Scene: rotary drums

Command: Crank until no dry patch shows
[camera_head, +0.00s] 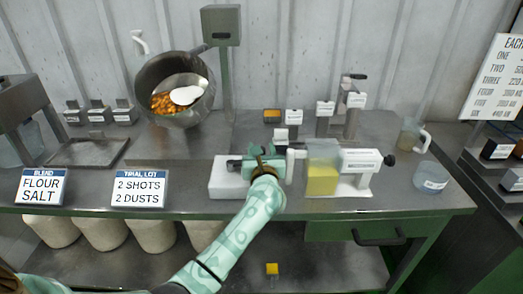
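A white crank-shaped handle (139,43) shows behind the drum's upper left. My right gripper is out of view.
The dispenser has a clear box (322,178) with yellow contents. Small labelled holders (325,110) stand behind it. A jug (412,135) and a clear cup (431,177) are at the right. Signs (140,188) line the front left edge. A metal tray (85,153) lies left.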

